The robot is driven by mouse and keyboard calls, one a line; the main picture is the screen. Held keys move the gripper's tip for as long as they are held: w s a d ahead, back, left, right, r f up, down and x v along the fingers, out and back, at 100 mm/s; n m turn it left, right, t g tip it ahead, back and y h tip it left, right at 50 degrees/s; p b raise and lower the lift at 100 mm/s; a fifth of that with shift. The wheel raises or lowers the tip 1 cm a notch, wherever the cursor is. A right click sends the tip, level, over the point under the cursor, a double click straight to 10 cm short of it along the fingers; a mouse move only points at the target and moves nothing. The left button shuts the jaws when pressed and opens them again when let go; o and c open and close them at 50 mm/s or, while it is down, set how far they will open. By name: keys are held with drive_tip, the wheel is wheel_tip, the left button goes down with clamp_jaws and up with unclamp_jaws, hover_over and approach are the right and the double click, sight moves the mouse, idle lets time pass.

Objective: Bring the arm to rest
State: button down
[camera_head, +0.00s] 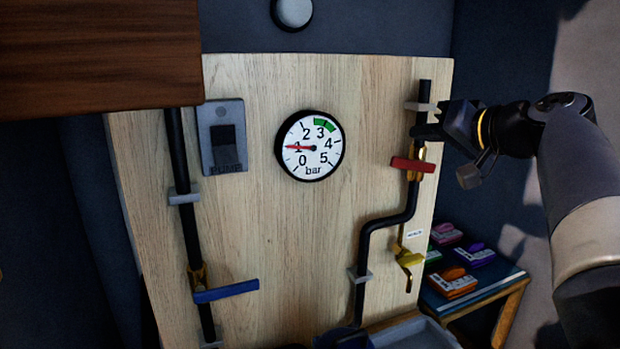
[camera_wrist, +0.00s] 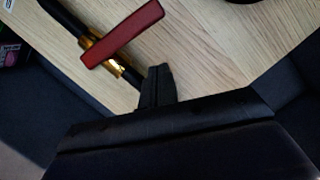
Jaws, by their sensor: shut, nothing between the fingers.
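My gripper (camera_head: 428,131) is at the upper right of the wooden board, just above the red valve handle (camera_head: 413,164) in the head view. Its fingers are shut together with nothing between them, and the wrist view shows the closed fingers (camera_wrist: 157,88) in front of the board. The red handle also shows in the wrist view (camera_wrist: 123,34), apart from the fingertips there. In the head view it lies crosswise to its black pipe. My arm (camera_head: 580,175) reaches in from the right edge.
The wooden board (camera_head: 270,240) carries a gauge (camera_head: 309,146) with its needle near 1, a grey switch box (camera_head: 222,136), a blue handle (camera_head: 226,291) and a yellow valve (camera_head: 408,257). A brown cabinet (camera_head: 95,55) overhangs the upper left. A small table (camera_head: 500,290) with coloured boxes stands at the lower right.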

drive_tip(key=s+d+r+n+h+b, duration=0.1)
drive_tip(key=s+d+r+n+b, duration=0.2)
drive_tip(key=s, duration=0.7)
drive_tip(key=x, duration=1)
drive_tip(key=w+d+m+t+y+p, duration=0.1)
drive_tip(key=w+d+m+y+p, duration=0.2)
drive_tip(key=d+m+p, duration=0.5)
drive_tip(key=shift+w+f+m+y+p, duration=0.25)
drive_tip(key=shift+m+y+p, duration=0.25)
drive_tip(key=shift+m+p, duration=3.3)
drive_tip(key=shift+n+p, duration=1)
drive_tip(key=shift+n, duration=0.1)
drive_tip(key=shift+s+a, duration=0.1)
